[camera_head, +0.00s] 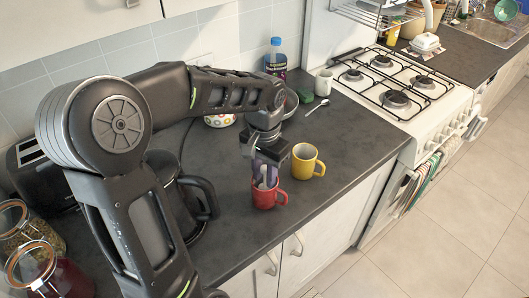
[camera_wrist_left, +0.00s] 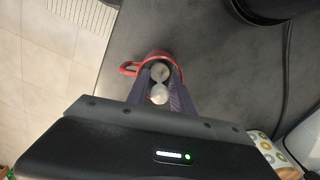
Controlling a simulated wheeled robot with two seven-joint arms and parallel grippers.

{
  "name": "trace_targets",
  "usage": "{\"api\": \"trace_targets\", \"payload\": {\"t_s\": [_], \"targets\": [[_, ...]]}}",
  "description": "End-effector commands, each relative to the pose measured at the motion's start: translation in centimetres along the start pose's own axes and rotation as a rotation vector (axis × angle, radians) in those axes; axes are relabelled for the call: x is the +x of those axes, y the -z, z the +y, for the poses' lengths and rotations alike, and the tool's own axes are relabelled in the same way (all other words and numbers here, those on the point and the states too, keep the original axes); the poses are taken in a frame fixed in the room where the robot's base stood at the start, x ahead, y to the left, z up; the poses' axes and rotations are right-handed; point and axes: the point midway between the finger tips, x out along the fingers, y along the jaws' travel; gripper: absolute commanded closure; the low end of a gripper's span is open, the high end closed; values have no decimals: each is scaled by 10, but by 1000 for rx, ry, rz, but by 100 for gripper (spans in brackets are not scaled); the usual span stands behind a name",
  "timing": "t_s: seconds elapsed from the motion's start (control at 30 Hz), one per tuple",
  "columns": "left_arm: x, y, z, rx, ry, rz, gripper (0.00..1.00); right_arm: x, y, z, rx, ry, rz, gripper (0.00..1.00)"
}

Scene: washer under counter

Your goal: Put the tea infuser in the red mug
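The red mug (camera_head: 264,199) stands upright near the counter's front edge in the head view. Its rim (camera_wrist_left: 158,54) and left-pointing handle show in the wrist view, partly hidden by the fingers. My left gripper (camera_head: 265,172) points down directly over the mug, with its fingertips at about the mouth. The silvery tea infuser (camera_wrist_left: 159,82) sits between the two fingers, which are shut on it. In the head view the infuser (camera_head: 263,178) shows only in part, at the mug's opening. How deep it reaches is hidden. My right gripper is not in view.
A yellow mug (camera_head: 308,164) stands close behind the red mug, to its right. A dark kettle (camera_head: 200,203) is to the left. A patterned bowl (camera_head: 219,120), blue bottle (camera_head: 276,58) and spoon (camera_head: 318,107) lie further back. The counter's front edge is close.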

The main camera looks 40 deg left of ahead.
Motion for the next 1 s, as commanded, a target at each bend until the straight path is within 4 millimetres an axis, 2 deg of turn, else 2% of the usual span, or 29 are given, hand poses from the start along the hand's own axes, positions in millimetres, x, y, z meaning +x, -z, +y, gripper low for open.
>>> {"api": "trace_targets", "payload": {"t_s": [0.4, 0.5, 0.7, 1.0], "targets": [[-82, 1, 0, 0, -1, 6, 72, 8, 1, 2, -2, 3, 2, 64], [-97, 1, 0, 0, -1, 4, 72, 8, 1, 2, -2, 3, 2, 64], [-110, 0, 0, 1, -1, 1, 72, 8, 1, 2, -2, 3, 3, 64], [-110, 0, 0, 0, -1, 1, 72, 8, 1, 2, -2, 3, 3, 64]]}}
